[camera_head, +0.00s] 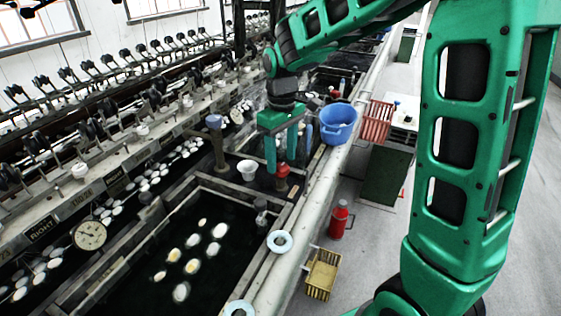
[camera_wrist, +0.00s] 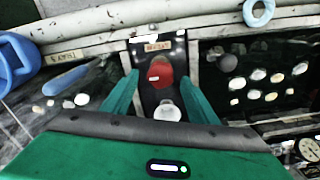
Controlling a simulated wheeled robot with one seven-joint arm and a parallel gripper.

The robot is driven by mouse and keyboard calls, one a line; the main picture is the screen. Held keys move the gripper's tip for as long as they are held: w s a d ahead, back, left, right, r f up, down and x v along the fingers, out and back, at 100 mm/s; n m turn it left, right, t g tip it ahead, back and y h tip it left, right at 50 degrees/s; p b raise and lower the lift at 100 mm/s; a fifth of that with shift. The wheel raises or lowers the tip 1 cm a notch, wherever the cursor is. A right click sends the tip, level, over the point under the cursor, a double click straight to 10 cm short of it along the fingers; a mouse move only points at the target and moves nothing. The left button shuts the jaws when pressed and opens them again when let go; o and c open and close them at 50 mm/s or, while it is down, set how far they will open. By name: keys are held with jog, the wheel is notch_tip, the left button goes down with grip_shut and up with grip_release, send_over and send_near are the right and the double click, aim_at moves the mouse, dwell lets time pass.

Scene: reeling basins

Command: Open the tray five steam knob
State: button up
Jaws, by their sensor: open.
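A red knob (camera_head: 282,176) stands on a dark panel beside the dark basin. It also shows in the wrist view (camera_wrist: 160,73), below a small label (camera_wrist: 158,46) too blurred to read surely. My gripper (camera_head: 281,164) is open and points down over the knob. In the wrist view my gripper (camera_wrist: 160,78) has one finger on each side of the red knob, with gaps between. I cannot tell whether the fingertips reach down to its height. A rim label (camera_wrist: 67,57) reads TRAY 5 upside down, left of the knob.
A white cup (camera_head: 247,170) stands close to the knob, also in the wrist view (camera_wrist: 166,111). A basin (camera_head: 150,250) with several floating cocoons lies in front. A blue tub (camera_head: 338,124) sits on the rim to the right. A pale ring (camera_head: 280,241) lies on the rim.

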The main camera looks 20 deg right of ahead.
aim_at(282, 166)
notch_tip(282, 166, up, 9)
dwell(0.3)
jog(key=shift+f, duration=0.1)
jog(key=s+d+f+m, duration=0.2)
jog(key=s+d+m, duration=0.2)
jog(key=s, duration=0.5)
jog(key=s+d+f+m, duration=0.2)
jog(key=s+d+m, duration=0.2)
jog(key=s+d, duration=0.3)
jog(key=s+d+f+m, duration=0.3)
jog(key=s+d, duration=0.3)
jog(key=s, duration=0.7)
jog(key=shift+s+d+m, duration=0.25)
jog(key=shift+d+m, duration=0.1)
jog(key=shift+m, duration=0.15)
jog(key=shift+w+f, duration=0.25)
jog(key=shift+w, duration=0.35)
